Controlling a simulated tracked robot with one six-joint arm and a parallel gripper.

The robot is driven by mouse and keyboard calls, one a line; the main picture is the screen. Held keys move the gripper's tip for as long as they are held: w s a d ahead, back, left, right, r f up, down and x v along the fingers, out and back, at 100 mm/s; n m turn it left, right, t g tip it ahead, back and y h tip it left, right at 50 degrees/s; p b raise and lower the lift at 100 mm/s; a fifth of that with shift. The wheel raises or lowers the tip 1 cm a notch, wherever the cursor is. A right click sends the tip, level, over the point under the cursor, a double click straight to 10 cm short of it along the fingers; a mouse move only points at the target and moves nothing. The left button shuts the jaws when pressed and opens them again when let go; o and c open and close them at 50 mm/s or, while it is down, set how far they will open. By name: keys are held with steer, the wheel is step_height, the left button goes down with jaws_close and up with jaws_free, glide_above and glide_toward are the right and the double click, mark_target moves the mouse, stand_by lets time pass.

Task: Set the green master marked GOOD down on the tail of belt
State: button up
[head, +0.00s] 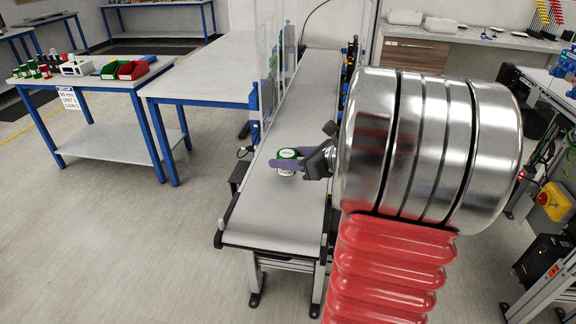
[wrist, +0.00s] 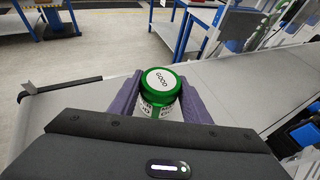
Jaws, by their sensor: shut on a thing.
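The green master (head: 286,162) is a small green and white cylinder. It stands upright over the near end of the grey belt (head: 270,215) in the head view.
Clear panels (head: 270,70) stand along the belt farther back. A blue-framed table (head: 205,82) stands to the left. Beyond it, a bench (head: 100,80) holds a red bin (head: 132,70), a green bin and several small cylinders. The belt's near end around the master is bare.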

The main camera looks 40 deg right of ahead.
steer(key=shift+f, duration=1.35)
steer(key=shift+f, duration=0.1)
steer(key=o, duration=1.2)
steer(key=shift+o, duration=0.2)
steer(key=shift+s+d+r, duration=0.15)
steer(key=shift+s+r, duration=0.15)
steer(key=shift+s, duration=0.1)
steer(key=v, duration=1.1)
